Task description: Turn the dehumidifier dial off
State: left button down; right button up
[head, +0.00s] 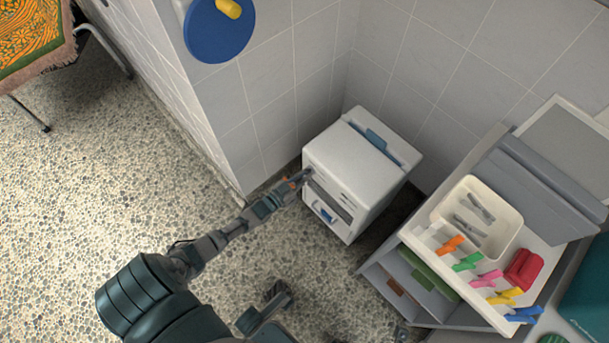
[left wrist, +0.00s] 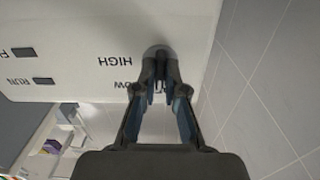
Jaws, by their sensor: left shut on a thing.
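The dehumidifier (head: 352,160) is a white box on the floor against the tiled wall, with a blue handle slot on top. My left gripper (head: 300,180) reaches the upper left corner of its front face. In the left wrist view, the front panel (left wrist: 100,40) appears upside down with the words HIGH, LOW and RUN. A grey round dial (left wrist: 158,52) sits between the fingertips of my left gripper (left wrist: 158,85), which is shut on it. The fingers partly cover the dial and a label below it, so its pointer cannot be read.
A grey cart (head: 440,295) with a cream tray (head: 435,225) and several coloured clips stands to the right. A wall corner (head: 245,185) rises close on the left. A blue disc (head: 218,35) hangs on the wall.

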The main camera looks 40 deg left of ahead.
pick_arm(q)
jog(key=shift+s+f+n, duration=0.2)
jog(key=shift+f+n, duration=0.2)
jog(key=shift+f, duration=0.05)
jog(key=c, duration=1.2)
grip_release()
jog(key=shift+c, duration=0.2)
jog(key=shift+w+r, duration=0.1)
jog(key=shift+r, duration=0.05)
jog(key=shift+r, duration=0.1)
jog(key=s+a, duration=0.1)
jog(key=s, duration=1.1)
